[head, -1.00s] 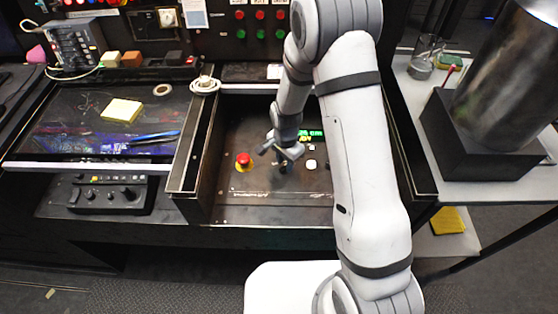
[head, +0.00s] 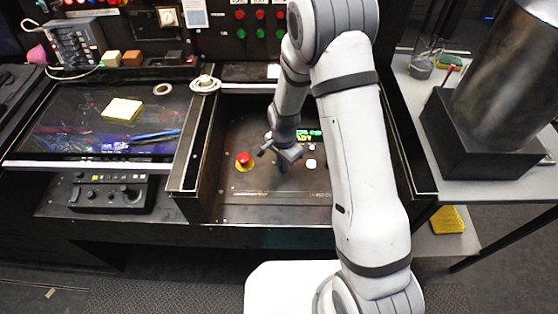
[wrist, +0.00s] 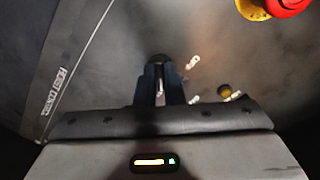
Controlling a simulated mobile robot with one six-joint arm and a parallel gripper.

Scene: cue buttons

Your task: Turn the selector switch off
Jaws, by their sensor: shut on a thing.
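The selector switch (wrist: 158,59) shows in the wrist view as a dark rounded knob at the tips of my fingers. My gripper (wrist: 160,78) is shut on it, with one dark finger on each side. The fingers hide most of the knob, so I cannot tell which way it points. In the head view my gripper (head: 283,166) reaches down to the dark panel (head: 250,205) inside the open box, and the switch is hidden behind it.
A red mushroom button (head: 244,159) on a yellow base sits left of my gripper. A white button (head: 311,164) and a lit green display (head: 308,135) are on its right. The box walls (head: 196,165) rise around the panel. A metal cylinder (head: 505,75) stands far right.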

